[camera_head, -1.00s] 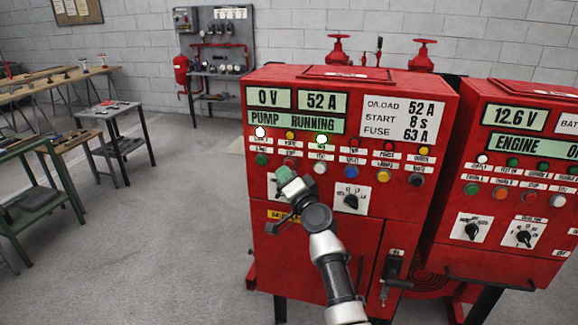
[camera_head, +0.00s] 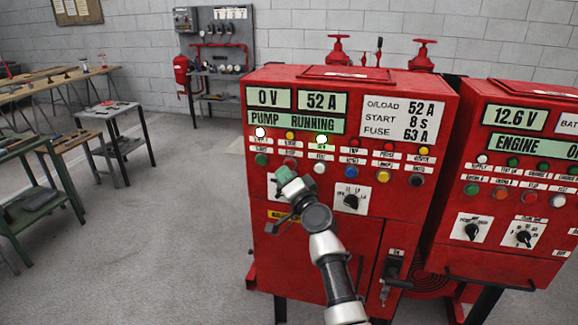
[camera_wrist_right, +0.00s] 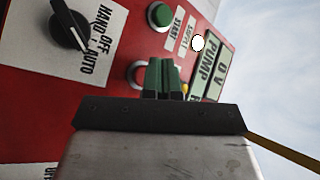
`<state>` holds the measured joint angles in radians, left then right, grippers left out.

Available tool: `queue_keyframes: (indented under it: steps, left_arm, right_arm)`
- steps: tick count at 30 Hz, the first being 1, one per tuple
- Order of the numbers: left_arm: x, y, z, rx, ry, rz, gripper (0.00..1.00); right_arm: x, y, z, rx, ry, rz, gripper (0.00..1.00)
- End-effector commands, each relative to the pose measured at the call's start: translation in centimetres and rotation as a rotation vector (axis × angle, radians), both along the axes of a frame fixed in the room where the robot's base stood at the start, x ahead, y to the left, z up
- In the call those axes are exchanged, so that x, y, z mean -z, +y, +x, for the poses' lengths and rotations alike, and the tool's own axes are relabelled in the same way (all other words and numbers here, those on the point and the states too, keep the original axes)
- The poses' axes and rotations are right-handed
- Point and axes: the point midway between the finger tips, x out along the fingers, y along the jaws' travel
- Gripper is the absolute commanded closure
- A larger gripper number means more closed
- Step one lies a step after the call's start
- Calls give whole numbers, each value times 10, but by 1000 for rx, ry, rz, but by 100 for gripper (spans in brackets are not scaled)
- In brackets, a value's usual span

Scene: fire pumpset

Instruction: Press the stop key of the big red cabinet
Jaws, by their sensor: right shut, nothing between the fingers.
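The big red cabinet (camera_head: 330,235) stands in front of me, its display (camera_head: 290,122) reading "PUMP RUNNING". The red key (camera_head: 290,162), which I take as stop, is in the lower key row, between a green key (camera_head: 261,159) and a white key (camera_head: 319,168). My right gripper (camera_head: 284,177) is shut and empty, just below the red key in the head view. In the right wrist view the shut green fingertips (camera_wrist_right: 163,76) cover much of the red key's pale ring (camera_wrist_right: 137,72). I cannot tell whether they touch. My left gripper is not in view.
A rotary switch (camera_head: 351,199) is right of my gripper; the hand/off/auto switch (camera_wrist_right: 70,25) shows in the wrist view. A second red cabinet (camera_head: 510,185) stands at the right. Work tables (camera_head: 118,125) stand at the left, with clear floor between.

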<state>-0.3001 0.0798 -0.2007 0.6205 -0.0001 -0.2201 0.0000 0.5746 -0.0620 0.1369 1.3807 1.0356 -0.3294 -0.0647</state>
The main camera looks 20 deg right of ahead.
Motion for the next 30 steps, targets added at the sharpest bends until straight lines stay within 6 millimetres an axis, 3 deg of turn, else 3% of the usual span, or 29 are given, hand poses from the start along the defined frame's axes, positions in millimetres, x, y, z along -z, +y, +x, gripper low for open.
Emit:
queue_keyframes:
  steps: [30]
  left_arm:
    - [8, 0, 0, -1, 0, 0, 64]
  right_arm:
    - [0, -5, 7, 0, 0, 0, 100]
